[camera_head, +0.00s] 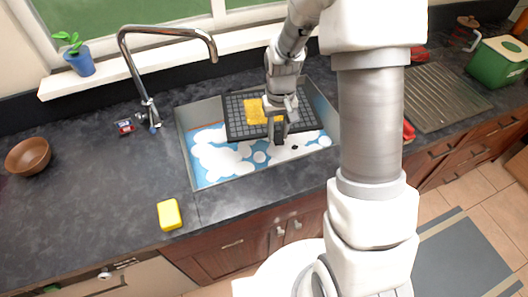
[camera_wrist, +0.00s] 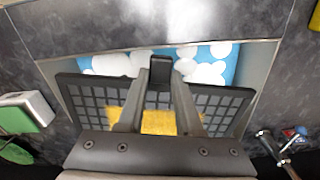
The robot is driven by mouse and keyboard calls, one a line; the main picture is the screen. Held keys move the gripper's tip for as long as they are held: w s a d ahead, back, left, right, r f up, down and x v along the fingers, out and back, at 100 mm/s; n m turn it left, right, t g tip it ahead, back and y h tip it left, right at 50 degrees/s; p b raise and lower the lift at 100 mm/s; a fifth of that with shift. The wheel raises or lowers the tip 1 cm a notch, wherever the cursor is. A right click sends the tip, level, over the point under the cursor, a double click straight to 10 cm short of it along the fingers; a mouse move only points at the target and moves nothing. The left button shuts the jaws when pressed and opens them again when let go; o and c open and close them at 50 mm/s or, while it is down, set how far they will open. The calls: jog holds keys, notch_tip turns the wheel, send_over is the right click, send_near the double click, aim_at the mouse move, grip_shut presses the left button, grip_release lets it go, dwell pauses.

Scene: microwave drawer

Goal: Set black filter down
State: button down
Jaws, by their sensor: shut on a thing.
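The black filter (camera_head: 236,122) is a dark rectangular panel with a grid, seen over the sink (camera_head: 187,147) in the head view. It also fills much of the wrist view (camera_wrist: 90,97), lying across the sink opening. My gripper (camera_head: 279,134) is shut on the filter at its edge nearest the sink front; the fingertips close on a small dark block there in the wrist view (camera_wrist: 160,70). Something yellow (camera_head: 254,111) shows at the filter's middle, partly hidden by my gripper. I cannot tell whether the filter touches the sink rim.
The sink holds blue water with white foam (camera_head: 222,160). A faucet (camera_head: 150,105) stands at its left back. A yellow sponge (camera_head: 169,214) lies on the front counter, a brown bowl (camera_head: 28,156) far left. A drying rack (camera_head: 440,97) and green box (camera_head: 497,63) are right. The left counter has free room.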

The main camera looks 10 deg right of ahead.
jog(key=w+a+f+b, duration=0.1)
jog(key=w+f+b, duration=0.3)
jog(key=f+b, duration=0.2)
jog(key=n+b, duration=0.2)
jog(key=b, duration=1.8)
send_over(241, 167)
notch_tip(241, 167, down, 13)
notch_tip(241, 167, down, 10)
jog(key=b, duration=0.2)
jog(key=shift+w+d+b, duration=0.1)
jog(key=shift+b, duration=0.3)
jog(key=shift+f, duration=0.1)
jog(key=c, duration=0.6)
grip_release()
notch_tip(241, 167, up, 12)
jog(key=p, duration=0.2)
jog(key=shift+r+p, duration=0.2)
jog(key=shift+p, duration=0.15)
